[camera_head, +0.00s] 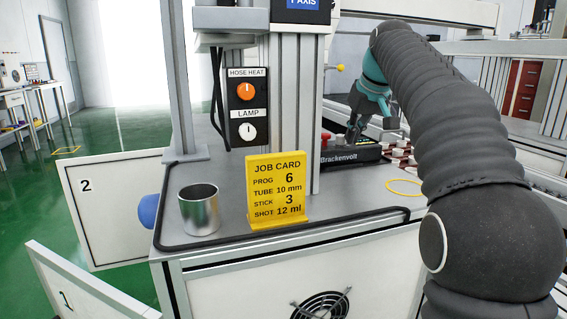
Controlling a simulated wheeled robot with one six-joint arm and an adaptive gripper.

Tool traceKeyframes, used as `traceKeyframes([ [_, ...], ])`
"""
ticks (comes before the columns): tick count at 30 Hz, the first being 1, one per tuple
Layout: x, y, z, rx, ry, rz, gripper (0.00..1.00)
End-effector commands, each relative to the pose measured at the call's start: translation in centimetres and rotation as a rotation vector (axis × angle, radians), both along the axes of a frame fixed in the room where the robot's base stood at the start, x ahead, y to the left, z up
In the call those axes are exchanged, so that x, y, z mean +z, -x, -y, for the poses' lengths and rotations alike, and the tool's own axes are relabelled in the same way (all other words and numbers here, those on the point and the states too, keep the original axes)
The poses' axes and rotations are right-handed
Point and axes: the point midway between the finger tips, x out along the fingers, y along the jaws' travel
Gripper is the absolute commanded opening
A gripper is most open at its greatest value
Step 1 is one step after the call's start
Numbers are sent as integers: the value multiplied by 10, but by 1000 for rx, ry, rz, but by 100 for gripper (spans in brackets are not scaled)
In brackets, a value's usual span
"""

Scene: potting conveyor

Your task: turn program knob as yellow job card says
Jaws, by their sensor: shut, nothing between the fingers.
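The yellow job card (277,190) stands upright on the bench and reads PROG 6, TUBE 10 mm, STICK 3, SHOT 12 ml. A dark box labelled Brackenvolt (345,158) sits behind it to the right, with a red button on its top left. My gripper (353,136) reaches down over this box, shut and empty. I cannot tell whether it touches anything there. No knob labelled as program can be made out; my gripper and arm hide part of the box's top.
A dark panel on the column carries an orange HOSE HEAT knob (246,92) and a white LAMP knob (248,131). A metal cup (199,210) stands left of the card. A yellow ring (404,187) lies on the bench to the right. My arm fills the right side.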

Motion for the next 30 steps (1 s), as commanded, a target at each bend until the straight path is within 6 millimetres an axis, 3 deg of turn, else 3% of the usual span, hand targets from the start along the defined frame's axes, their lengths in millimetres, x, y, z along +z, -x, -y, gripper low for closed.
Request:
traceKeyframes([
  [30, 0, -6, -6, 0, -1, -1, 0],
])
